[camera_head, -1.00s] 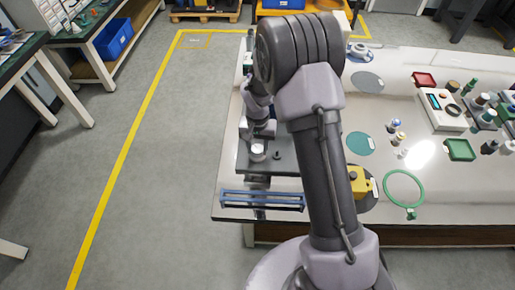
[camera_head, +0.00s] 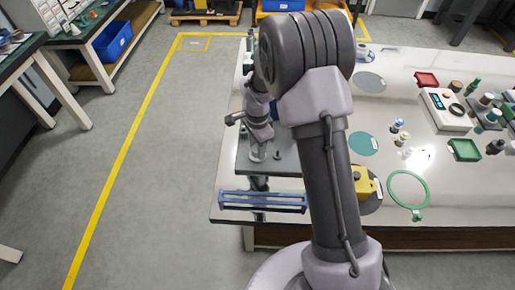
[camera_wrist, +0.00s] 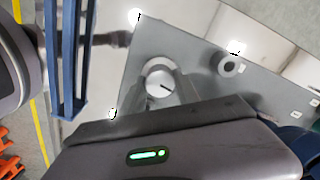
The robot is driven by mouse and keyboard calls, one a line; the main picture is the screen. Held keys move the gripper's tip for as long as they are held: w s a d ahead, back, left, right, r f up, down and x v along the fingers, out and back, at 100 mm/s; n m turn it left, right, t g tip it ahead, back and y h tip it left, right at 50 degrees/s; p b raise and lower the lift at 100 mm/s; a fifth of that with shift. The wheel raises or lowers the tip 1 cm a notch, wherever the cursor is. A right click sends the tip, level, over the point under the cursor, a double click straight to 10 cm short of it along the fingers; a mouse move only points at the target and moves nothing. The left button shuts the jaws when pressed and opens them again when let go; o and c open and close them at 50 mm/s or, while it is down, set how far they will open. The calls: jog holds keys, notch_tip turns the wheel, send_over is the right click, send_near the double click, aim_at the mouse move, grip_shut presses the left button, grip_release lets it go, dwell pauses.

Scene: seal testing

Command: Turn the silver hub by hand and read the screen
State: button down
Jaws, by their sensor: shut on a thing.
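The silver hub (camera_wrist: 158,77) is a round, bright disc with a short dark line on its top. It stands on a grey plate (camera_head: 288,166) at the left end of the table. My gripper (camera_wrist: 160,88) is shut on the hub, with a finger on each side of it. In the head view my gripper (camera_head: 258,152) points down over the plate and covers most of the hub. A white box with a small lit display (camera_head: 437,101) stands on the right of the table; its reading is too small to make out.
A smaller round fitting (camera_head: 278,155) stands on the plate beside the hub. A blue rail frame (camera_head: 262,202) lies at the front left edge. A yellow block (camera_head: 364,181) and a green ring (camera_head: 408,189) lie to the right. My arm hides the table's middle.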

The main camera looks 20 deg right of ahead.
jog(key=shift+m+b, duration=0.35)
jog(key=shift+m, duration=0.85)
jog(key=c, duration=0.9)
grip_release()
notch_tip(320, 180, up, 17)
jog(key=p, duration=0.6)
jog(key=shift+r+p, duration=0.2)
jog(key=shift+p, duration=0.15)
